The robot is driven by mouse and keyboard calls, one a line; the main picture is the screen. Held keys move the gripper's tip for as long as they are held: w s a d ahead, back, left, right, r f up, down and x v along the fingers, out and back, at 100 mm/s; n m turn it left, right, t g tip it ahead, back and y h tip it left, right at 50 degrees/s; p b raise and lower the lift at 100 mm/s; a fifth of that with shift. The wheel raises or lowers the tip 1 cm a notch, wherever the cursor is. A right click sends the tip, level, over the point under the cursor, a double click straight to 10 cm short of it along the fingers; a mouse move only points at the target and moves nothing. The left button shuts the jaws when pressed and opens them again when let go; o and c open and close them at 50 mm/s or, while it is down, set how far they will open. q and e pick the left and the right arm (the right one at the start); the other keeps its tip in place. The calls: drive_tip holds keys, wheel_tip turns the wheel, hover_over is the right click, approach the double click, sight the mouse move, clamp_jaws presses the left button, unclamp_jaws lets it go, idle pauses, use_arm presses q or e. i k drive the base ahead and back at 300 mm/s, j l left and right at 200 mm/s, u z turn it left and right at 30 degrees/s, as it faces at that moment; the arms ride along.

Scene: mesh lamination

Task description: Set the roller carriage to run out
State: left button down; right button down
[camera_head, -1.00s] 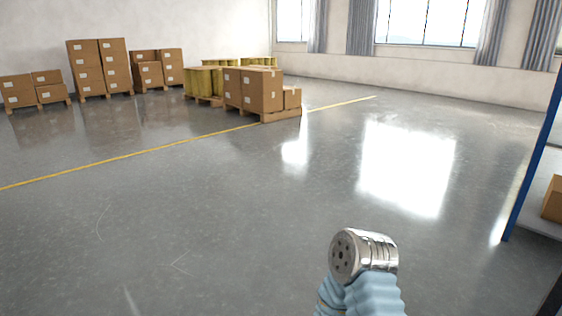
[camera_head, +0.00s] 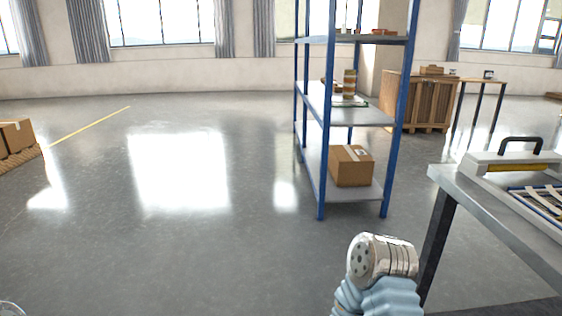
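A metal-topped table (camera_head: 470,205) comes in at the right edge. On it stands a low white and yellow bar-like part (camera_head: 495,160) with a black arched handle (camera_head: 522,140); it may be the roller carriage, but the right side is cut off by the picture edge. In front of it lies a dark, blue-edged flat panel with pale strips (camera_head: 545,203), also cut off. A metal arm joint of mine with a pale blue sleeve shows at the bottom, left of the table. Neither gripper is in view.
A blue-framed shelf (camera_head: 390,155) stands ahead, with a cardboard box (camera_head: 351,166) on its lowest shelf. A wooden crate (camera_head: 418,102) and a thin-legged table (camera_head: 482,82) stand behind. Boxes on a pallet (camera_head: 15,140) are at left. The floor left and centre is clear.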

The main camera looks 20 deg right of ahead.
sight(478, 163)
drive_tip(key=i+z, duration=0.25)
drive_tip(key=z, duration=0.2)
drive_tip(key=i+z, duration=0.25)
drive_tip(key=z, duration=0.25)
drive_tip(key=i+j+z, duration=0.2)
drive_tip(key=z, duration=0.25)
drive_tip(key=i+j+z, duration=0.2)
drive_tip(key=z, duration=0.25)
drive_tip(key=i+j+z, duration=0.1)
drive_tip(key=j+z, duration=0.35)
drive_tip(key=i+j+z, duration=0.15)
drive_tip(key=z, duration=0.35)
drive_tip(key=i+j+z, duration=0.15)
drive_tip(key=j+z, duration=0.65)
drive_tip(key=j, duration=0.25)
drive_tip(key=j+z, duration=0.4)
drive_tip(key=j, duration=0.2)
